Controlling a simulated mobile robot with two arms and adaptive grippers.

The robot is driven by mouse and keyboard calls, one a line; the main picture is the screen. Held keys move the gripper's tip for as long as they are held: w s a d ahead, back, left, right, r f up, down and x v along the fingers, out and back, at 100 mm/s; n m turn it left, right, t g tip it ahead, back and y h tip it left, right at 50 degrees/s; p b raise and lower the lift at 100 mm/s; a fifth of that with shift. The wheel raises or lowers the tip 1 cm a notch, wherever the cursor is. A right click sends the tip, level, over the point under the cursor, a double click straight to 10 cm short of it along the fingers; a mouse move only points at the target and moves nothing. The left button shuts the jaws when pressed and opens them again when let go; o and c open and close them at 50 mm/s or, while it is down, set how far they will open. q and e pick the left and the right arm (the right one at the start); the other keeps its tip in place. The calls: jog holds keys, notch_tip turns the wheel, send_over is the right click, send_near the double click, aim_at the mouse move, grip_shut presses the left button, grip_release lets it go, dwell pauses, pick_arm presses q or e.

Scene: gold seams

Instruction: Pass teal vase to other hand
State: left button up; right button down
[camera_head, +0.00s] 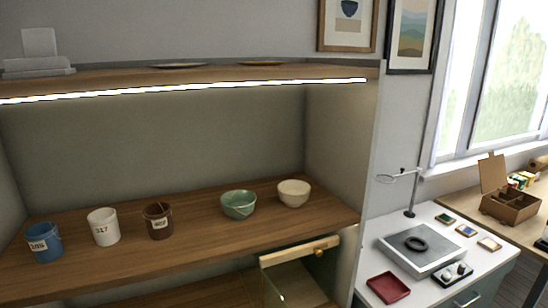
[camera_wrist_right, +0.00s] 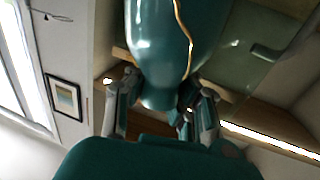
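The teal vase (camera_wrist_right: 165,45) is glossy, with a gold seam running down it. It fills the upper middle of the right wrist view, its top cut off by the frame edge. My right gripper (camera_wrist_right: 160,105) has one finger on each side of the vase's narrower end and appears closed on it. The exact finger contact is partly hidden. Neither the vase nor any gripper shows in the head view, and my left gripper is in neither view.
A wooden shelf (camera_head: 190,252) holds a blue cup (camera_head: 45,243), white cup (camera_head: 103,227), brown cup (camera_head: 158,221), green bowl (camera_head: 238,204) and cream bowl (camera_head: 293,193). A light strip (camera_head: 200,88) runs above. At right, a white worktop (camera_head: 440,222) carries a red tray (camera_head: 388,288).

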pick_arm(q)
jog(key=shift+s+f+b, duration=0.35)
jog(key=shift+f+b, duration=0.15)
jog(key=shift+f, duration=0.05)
pick_arm(e)
jog(key=s+d+r+m+h, duration=0.1)
jog(key=s+d+r, duration=0.1)
jog(key=s+r, duration=0.3)
jog(key=s+d+r+m+h, duration=0.1)
jog(key=s+r, duration=0.4)
jog(key=s, duration=0.6)
jog(key=d+h, duration=0.1)
jog(key=d, duration=0.1)
jog(key=shift+s+d+r, duration=0.15)
jog(key=shift+s+d, duration=0.15)
jog(key=shift+s, duration=0.05)
